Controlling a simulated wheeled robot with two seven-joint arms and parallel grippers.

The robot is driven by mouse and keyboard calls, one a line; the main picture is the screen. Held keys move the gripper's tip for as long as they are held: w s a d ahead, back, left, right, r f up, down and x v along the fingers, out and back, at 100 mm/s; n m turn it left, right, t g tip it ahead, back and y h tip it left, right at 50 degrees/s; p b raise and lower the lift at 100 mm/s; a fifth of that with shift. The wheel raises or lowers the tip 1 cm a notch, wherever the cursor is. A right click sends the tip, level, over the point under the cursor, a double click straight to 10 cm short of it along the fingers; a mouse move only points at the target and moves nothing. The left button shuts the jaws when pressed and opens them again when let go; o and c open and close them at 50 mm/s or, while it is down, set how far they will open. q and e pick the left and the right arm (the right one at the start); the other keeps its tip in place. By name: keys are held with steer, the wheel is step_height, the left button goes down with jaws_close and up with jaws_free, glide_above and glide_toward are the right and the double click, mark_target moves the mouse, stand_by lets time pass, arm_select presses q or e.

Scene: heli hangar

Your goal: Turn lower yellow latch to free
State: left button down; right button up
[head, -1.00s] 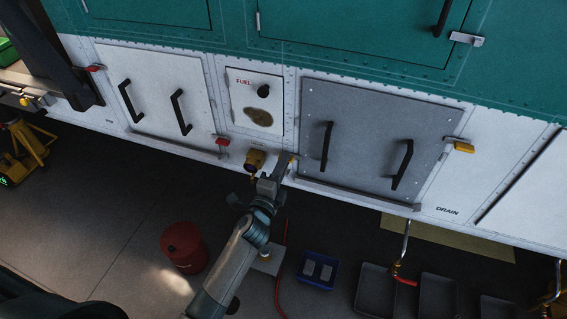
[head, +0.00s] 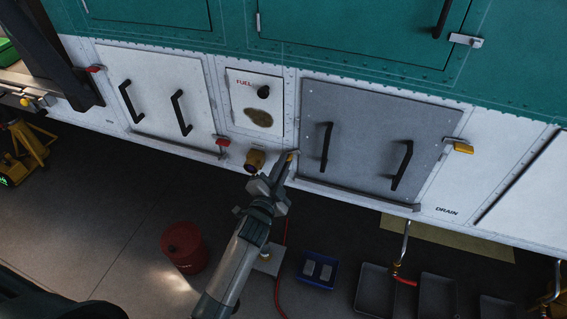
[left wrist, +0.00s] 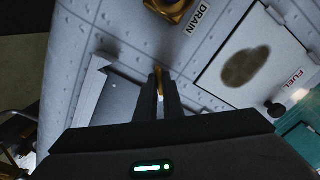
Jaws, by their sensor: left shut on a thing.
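The lower yellow latch (head: 291,155) sits at the left edge of the grey panel (head: 376,118) on the white hull side. Only a small part of it shows past my fingers. My left gripper (head: 287,164) is shut on this latch, its fingers angled up to the right. In the left wrist view the latch's yellow edge (left wrist: 159,76) shows between the fingertips (left wrist: 160,92). Another yellow latch (head: 463,147) is at the panel's right edge. My right gripper is not in view.
A brass drain fitting (head: 255,160) is close to the left of my gripper. The fuel door (head: 256,103) is above. A red can (head: 184,247), a blue bin (head: 317,269) and dark trays (head: 375,289) stand on the floor below.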

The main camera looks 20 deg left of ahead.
arm_select(q)
steer(key=n+p, duration=0.1)
steer(key=n, duration=0.9)
stand_by(0.4)
steer(key=c, duration=1.9)
jaws_free()
steer(key=s+b, duration=0.4)
steer(key=s, duration=1.3)
steer(key=shift+s+a, duration=0.2)
steer(key=shift+a, duration=0.1)
